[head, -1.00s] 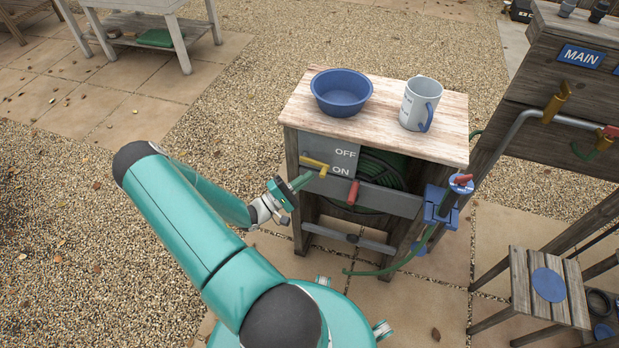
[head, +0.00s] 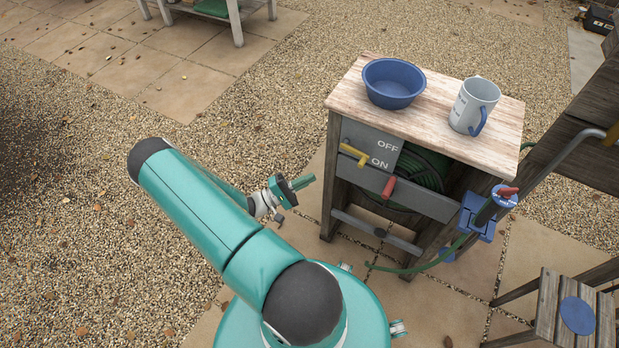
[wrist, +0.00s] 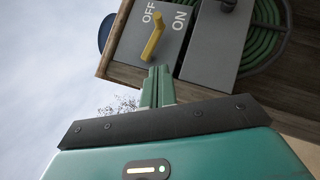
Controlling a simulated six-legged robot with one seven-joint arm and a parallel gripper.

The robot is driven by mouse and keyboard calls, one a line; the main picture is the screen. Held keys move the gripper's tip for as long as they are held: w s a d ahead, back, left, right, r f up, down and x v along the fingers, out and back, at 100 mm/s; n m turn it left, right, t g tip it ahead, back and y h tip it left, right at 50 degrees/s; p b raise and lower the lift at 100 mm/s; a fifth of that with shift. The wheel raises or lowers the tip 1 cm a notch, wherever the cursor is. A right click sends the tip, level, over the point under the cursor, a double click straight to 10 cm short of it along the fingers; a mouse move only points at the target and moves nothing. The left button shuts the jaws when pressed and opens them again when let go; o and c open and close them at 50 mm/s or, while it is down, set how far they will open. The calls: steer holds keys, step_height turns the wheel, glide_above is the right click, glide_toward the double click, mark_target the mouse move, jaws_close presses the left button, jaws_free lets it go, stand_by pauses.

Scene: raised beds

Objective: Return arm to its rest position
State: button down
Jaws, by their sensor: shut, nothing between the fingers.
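My gripper (head: 303,183) is at the end of my bent teal arm, to the left of the wooden stand, apart from it. Its green fingers are shut together and empty. They also show in the wrist view (wrist: 157,86), pointing toward a grey panel (wrist: 150,32) marked OFF and ON. The panel also shows on the stand's front in the head view (head: 369,144). A yellow lever (head: 353,155) sits on the panel, between the two words in the wrist view (wrist: 153,38). My fingertips appear just below it there, with a gap in the head view.
The stand's wooden top (head: 430,108) holds a blue bowl (head: 393,83) and a measuring jug (head: 474,105). A red handle (head: 388,187), green hose (head: 422,168) and blue valve block (head: 480,216) are on the stand. A slatted stool (head: 548,303) stands at right. Gravel at left is clear.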

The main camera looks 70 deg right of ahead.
stand_by(0.4)
steer(key=w+a+r+t+y, duration=0.5)
steer(key=w+a+r, duration=0.2)
steer(key=a+r, duration=0.25)
steer(key=w+a+r+t+y, duration=0.4)
steer(key=w+a+r+y, duration=0.15)
steer(key=a+r, duration=0.4)
steer(key=s+a+r+n+t+y, duration=0.2)
steer(key=a+r+n+t+y, duration=0.2)
steer(key=a+r+t, duration=0.8)
steer(key=a+r+n, duration=0.1)
steer(key=a+r, duration=0.6)
steer(key=shift+a+r+t, duration=0.15)
steer(key=shift+a+t, duration=0.15)
steer(key=shift+s, duration=0.1)
